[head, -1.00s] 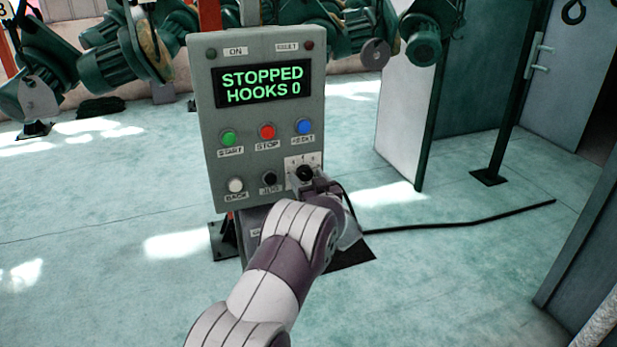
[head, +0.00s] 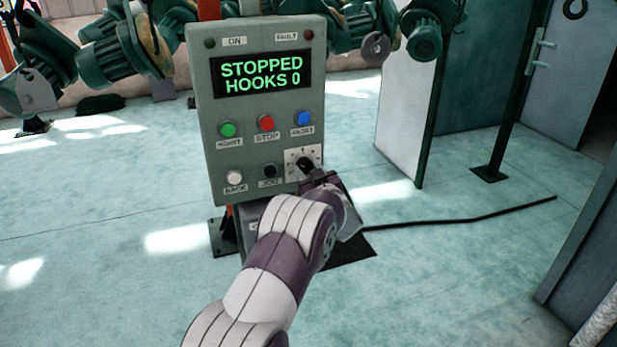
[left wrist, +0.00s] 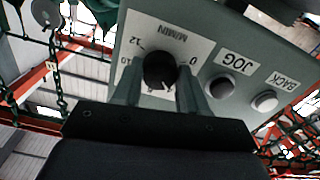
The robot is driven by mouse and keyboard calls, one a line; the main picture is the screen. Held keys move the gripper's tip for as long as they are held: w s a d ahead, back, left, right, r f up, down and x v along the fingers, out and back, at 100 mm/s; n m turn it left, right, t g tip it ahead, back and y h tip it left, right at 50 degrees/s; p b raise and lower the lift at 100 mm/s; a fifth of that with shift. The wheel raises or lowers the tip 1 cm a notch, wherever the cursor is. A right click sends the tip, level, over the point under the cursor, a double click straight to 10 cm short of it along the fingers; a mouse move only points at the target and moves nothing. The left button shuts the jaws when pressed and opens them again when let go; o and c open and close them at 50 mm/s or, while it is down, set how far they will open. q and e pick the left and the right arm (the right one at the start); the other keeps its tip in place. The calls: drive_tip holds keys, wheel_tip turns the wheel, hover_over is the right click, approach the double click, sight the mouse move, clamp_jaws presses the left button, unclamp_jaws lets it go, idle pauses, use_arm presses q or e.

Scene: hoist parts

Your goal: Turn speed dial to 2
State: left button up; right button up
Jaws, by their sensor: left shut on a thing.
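The speed dial (head: 306,163) is a black knob on a white scale plate at the lower right of the grey control panel (head: 213,112). In the left wrist view the dial (left wrist: 158,71) appears upside down, with 0, 10, 12 and M/MIN legible around it. My left gripper (head: 316,178) is at the dial from below. In the left wrist view the two fingers of my left gripper (left wrist: 158,88) stand either side of the knob, shut on it. The exact pointer setting is too small to read. My right gripper is out of view.
The display (head: 262,76) reads STOPPED, HOOKS 0. Green start (head: 227,129), red stop (head: 266,123) and blue reset (head: 304,118) buttons sit above the dial. The black jog button (head: 269,171) and white back button (head: 234,177) are to its left. A black cable (head: 470,219) lies on the floor.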

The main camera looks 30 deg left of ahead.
use_arm(q)
drive_tip(key=n+b, duration=0.3)
drive_tip(key=shift+f, duration=0.25)
drive_tip(key=shift+r+n+b, duration=0.2)
drive_tip(key=shift+n+b, duration=1.1)
drive_tip(key=shift+n, duration=0.2)
drive_tip(key=o, duration=1.1)
drive_tip(key=shift+c, duration=0.2)
drive_tip(key=shift+d, duration=0.1)
